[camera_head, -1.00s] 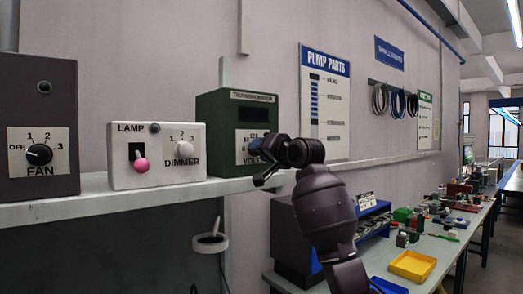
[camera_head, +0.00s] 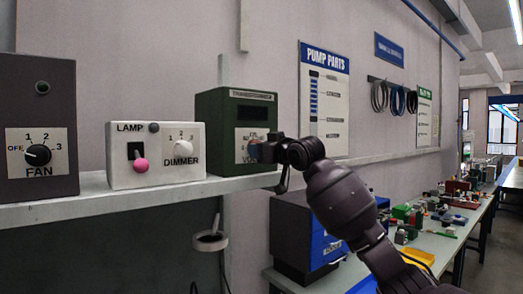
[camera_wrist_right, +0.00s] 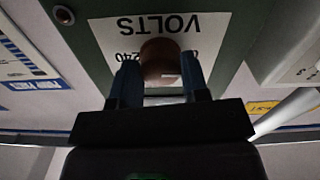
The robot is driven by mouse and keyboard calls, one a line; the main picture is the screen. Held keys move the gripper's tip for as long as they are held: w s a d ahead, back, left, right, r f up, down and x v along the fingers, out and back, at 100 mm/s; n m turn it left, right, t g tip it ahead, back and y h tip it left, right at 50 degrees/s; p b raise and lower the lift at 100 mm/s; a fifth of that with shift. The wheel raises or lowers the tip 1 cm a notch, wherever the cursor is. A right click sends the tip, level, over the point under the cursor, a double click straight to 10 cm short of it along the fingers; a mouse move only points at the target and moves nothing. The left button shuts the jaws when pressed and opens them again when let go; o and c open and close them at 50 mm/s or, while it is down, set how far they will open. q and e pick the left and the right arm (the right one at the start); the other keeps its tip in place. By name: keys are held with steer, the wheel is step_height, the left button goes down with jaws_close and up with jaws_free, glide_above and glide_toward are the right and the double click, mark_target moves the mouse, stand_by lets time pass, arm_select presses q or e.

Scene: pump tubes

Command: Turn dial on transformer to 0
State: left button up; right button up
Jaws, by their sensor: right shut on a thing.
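The transformer (camera_head: 222,135) is a dark green box on the shelf, with its label along the top and a dark display below. My right gripper (camera_head: 256,150) is at the lower front of the box and covers most of its dial. In the right wrist view, the reddish-brown dial (camera_wrist_right: 161,60) sits between the two blue fingertips of the right gripper (camera_wrist_right: 162,83), which are shut on its sides. The VOLTS plate (camera_wrist_right: 155,24) appears upside down there. The dial's pointer and its setting cannot be read. My left gripper is not in view.
The lamp and dimmer box (camera_head: 195,162) stands left of the transformer, and the fan box (camera_head: 65,95) stands farther left. All rest on a narrow pale shelf (camera_head: 90,205). A blue cabinet (camera_head: 300,225) and a cluttered bench lie below right.

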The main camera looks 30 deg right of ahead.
steer(key=shift+f+n, duration=0.1)
steer(key=shift+n, duration=0.4)
steer(key=o, duration=0.9)
steer(key=s+b, duration=0.1)
steer(key=s, duration=0.2)
steer(key=s+b, duration=0.1)
steer(key=s, duration=0.3)
steer(key=s+b, duration=0.1)
steer(key=s, duration=0.2)
steer(key=shift+s+d, duration=0.4)
